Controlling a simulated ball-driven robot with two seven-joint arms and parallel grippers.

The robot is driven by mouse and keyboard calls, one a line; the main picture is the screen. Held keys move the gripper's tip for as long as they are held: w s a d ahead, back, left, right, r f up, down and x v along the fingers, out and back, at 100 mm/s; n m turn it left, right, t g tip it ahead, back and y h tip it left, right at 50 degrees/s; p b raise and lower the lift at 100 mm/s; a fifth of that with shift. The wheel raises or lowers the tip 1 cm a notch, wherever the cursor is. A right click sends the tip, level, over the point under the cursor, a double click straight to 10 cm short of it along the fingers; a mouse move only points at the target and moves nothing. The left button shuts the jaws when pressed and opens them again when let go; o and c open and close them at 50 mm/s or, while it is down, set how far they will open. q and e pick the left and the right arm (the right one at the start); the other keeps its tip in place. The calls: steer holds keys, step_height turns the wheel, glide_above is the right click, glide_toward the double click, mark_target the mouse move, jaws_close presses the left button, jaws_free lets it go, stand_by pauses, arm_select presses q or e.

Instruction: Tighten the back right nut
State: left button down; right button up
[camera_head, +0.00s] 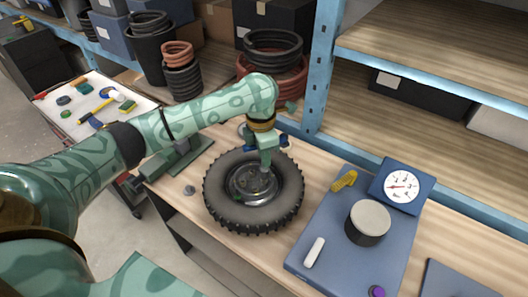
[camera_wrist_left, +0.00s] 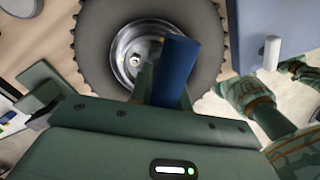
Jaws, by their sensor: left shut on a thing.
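A black-tyred wheel (camera_head: 219,208) lies flat on the wooden workbench, its silver hub (camera_head: 246,186) facing up. My left gripper (camera_head: 266,163) points down over the hub, shut on a blue-handled tool (camera_head: 285,144). In the left wrist view the blue handle (camera_wrist_left: 176,68) rises between the fingers and covers part of the hub (camera_wrist_left: 125,48). A small bright nut (camera_wrist_left: 135,60) shows on the hub beside it. The other nuts are hidden or too small to tell. I cannot tell whether the tool touches a nut. My right gripper is not recognisable in either view.
A blue shelf post (camera_head: 318,80) and stacked rings (camera_head: 273,52) stand behind.

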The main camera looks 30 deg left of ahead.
arm_select(q)
steer(key=shift+f, duration=0.25)
stand_by(0.4)
steer(key=shift+f, duration=0.35)
steer(key=shift+f, duration=0.65)
stand_by(0.9)
steer(key=m, duration=0.2)
steer(key=shift+m, duration=0.3)
steer(key=shift+p, duration=0.35)
